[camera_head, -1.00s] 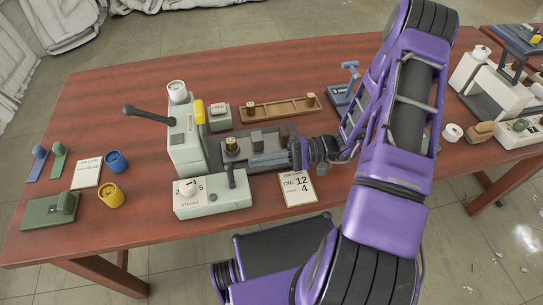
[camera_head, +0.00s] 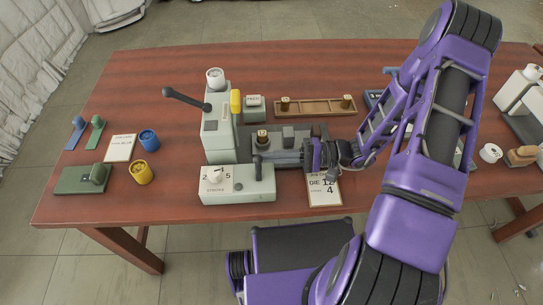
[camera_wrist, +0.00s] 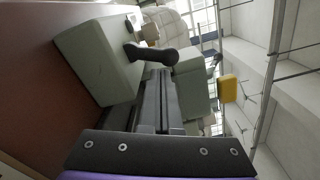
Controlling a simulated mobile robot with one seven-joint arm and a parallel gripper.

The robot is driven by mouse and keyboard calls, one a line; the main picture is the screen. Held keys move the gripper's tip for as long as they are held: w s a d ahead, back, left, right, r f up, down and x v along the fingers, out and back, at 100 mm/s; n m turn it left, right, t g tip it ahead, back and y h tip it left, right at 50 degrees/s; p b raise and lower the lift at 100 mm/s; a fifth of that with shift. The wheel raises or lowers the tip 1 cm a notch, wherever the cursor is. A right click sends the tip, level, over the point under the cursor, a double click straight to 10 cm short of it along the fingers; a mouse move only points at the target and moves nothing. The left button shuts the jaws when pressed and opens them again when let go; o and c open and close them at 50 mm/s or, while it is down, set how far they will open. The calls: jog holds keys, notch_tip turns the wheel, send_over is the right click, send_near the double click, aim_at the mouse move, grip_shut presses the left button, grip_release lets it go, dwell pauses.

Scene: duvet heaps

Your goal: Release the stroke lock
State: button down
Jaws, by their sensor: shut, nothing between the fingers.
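The stroke box (camera_head: 237,188) is a pale grey-green block marked STROKE at the front of the press (camera_head: 218,130). It has a white knob (camera_head: 216,174) over a numbered plate and a short dark lever (camera_head: 257,167) at its right end, seemingly the stroke lock. The lever's round black end (camera_wrist: 150,54) shows in the wrist view, beside the box (camera_wrist: 98,58). My gripper (camera_head: 272,158) reaches in from the right, just behind the box and close to the lever. Its grey fingers (camera_wrist: 157,90) are shut and empty. I cannot tell whether they touch the lever.
The press has a long black handle (camera_head: 186,98) and a yellow part (camera_head: 235,102). A wooden tray (camera_head: 315,106) lies behind. A job card (camera_head: 323,190) lies below my wrist. Blue (camera_head: 149,140) and yellow (camera_head: 140,172) cups stand left. Bare table lies at front left.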

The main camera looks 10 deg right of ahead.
jog(key=shift+s+r+n+b, duration=0.25)
jog(key=shift+n+b, duration=0.3)
jog(key=shift+n, duration=0.35)
jog(key=n+b, duration=0.1)
jog(key=s+n+b, duration=0.1)
jog(key=n, duration=0.1)
jog(key=r+n, duration=0.1)
jog(key=shift+s+n+b, duration=0.25)
jog(key=shift+n+b, duration=0.15)
jog(key=shift+s+n, duration=0.2)
jog(key=shift+n, duration=0.1)
jog(key=shift+s+r, duration=0.2)
jog(key=shift+s, duration=0.3)
